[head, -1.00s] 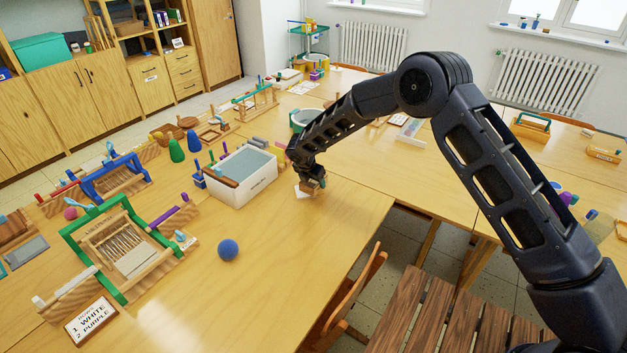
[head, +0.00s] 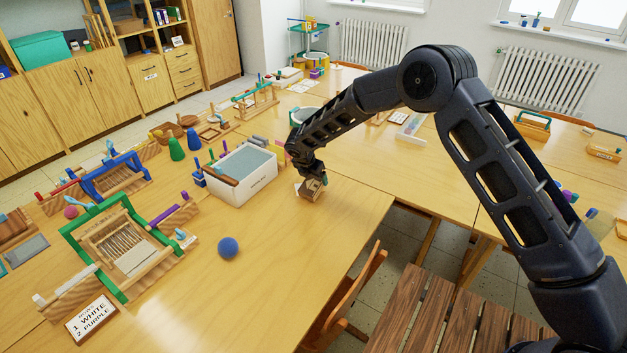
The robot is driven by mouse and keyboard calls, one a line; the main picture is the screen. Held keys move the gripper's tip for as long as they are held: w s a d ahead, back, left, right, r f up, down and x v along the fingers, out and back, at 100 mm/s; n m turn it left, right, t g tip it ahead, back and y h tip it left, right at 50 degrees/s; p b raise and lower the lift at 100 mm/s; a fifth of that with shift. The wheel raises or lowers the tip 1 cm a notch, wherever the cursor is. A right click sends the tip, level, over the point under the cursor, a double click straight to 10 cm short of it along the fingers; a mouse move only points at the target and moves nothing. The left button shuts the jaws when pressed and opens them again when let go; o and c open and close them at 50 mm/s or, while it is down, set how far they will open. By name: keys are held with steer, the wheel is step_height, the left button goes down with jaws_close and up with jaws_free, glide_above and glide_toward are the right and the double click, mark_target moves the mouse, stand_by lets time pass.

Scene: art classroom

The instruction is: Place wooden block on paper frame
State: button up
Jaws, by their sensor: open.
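My gripper (head: 314,177) points down over the table, near its right edge and right of the white tub. It is open. A small brown wooden block (head: 309,192) shows right below and between the fingers, tilted in the picture; I cannot tell whether it touches them. A sliver of something white, perhaps paper, shows at the block's left side. The white tub (head: 240,190) has a grey surface inside and a brown wooden bar (head: 222,174) along its left side. I cannot tell for sure which thing is the paper frame.
A green loom (head: 118,290), a blue loom (head: 118,178) and a lettered card (head: 91,319) stand at left. A blue ball (head: 228,248) lies on the table (head: 290,260). The table's front right is clear. A chair (head: 350,305) stands at its right edge.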

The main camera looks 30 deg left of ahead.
mark_target(307, 189)
steer(key=v, duration=1.1)
